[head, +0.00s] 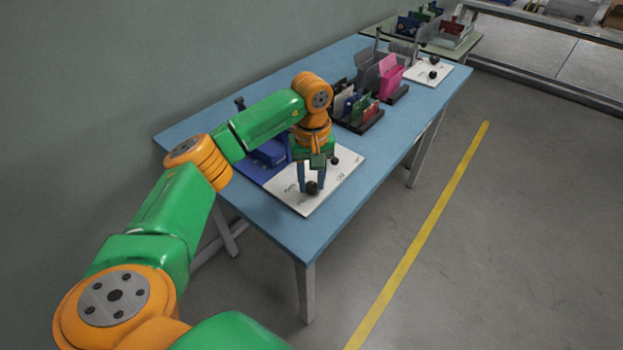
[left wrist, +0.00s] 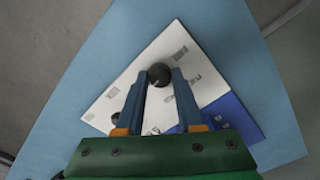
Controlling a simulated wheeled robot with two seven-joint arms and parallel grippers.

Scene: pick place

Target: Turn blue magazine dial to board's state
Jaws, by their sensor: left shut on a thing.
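The blue magazine (head: 270,152) lies on the near part of the table, with a white panel (head: 293,199) next to it. The panel carries small printed marks and two black knobs. My left gripper (head: 312,184) points down over the panel, its fingers shut on the near black dial knob (head: 312,189). In the left wrist view this knob (left wrist: 159,74) sits between the fingertips of the left gripper (left wrist: 160,77). The other black knob (head: 334,160) stands apart, farther back. The right gripper is not seen.
The light blue table (head: 400,130) holds a dark rack (head: 362,122) of coloured plates behind my gripper. A pink folder (head: 388,84) stands beyond it. A second white panel (head: 418,73) with black knobs lies at the far end. The near right table area is clear.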

